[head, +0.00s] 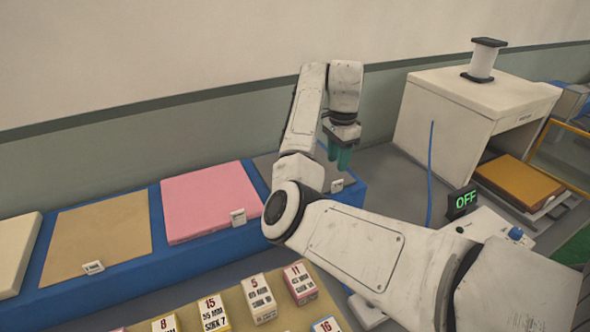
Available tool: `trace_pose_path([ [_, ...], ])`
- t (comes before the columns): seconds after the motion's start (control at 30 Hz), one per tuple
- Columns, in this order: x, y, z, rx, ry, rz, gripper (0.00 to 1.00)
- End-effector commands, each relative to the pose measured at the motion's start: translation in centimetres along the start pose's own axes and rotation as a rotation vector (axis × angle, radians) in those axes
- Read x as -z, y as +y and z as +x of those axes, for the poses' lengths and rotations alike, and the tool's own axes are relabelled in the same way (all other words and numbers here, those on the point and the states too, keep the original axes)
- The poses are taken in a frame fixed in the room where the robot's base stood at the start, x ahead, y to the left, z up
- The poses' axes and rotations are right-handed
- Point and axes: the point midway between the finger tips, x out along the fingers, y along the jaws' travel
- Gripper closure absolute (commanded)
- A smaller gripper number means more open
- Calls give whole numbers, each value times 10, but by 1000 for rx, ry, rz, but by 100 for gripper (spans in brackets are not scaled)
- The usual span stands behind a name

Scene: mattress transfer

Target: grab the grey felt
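The grey felt (265,166) lies flat on the blue rack (150,222), at the right end of the row, beside a pink sheet. My arm's lower links hide much of its middle and front. A small white tag (337,186) stands at its front right. My gripper (340,160), with teal fingers, points down over the right part of the felt. The fingers show close together from this angle, and I cannot tell how far apart they are or whether they touch the felt.
A pink sheet (208,200), a tan sheet (95,240) and a cream sheet (14,255) lie further left. Several labelled blocks (262,298) stand in front.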

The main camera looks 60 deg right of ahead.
Motion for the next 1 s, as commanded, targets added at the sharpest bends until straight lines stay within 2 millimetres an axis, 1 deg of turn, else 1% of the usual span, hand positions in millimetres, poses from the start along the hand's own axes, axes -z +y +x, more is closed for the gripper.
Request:
trace_pose_path([
  [0.03,1,1,12,-5,2,0,62],
  [0.1,0,0,20,-3,1,-1,62],
  [0.2,-1,0,31,-3,0,-2,62],
  [0.37,-1,0,39,-1,0,-1,62],
  [0.43,-2,0,45,-4,-1,-2,62],
  [0.7,-6,-2,81,-1,-2,-2,62],
  [0.83,-6,-3,88,2,-2,-2,62],
  [1.0,-6,-3,88,3,-2,-2,62],
])
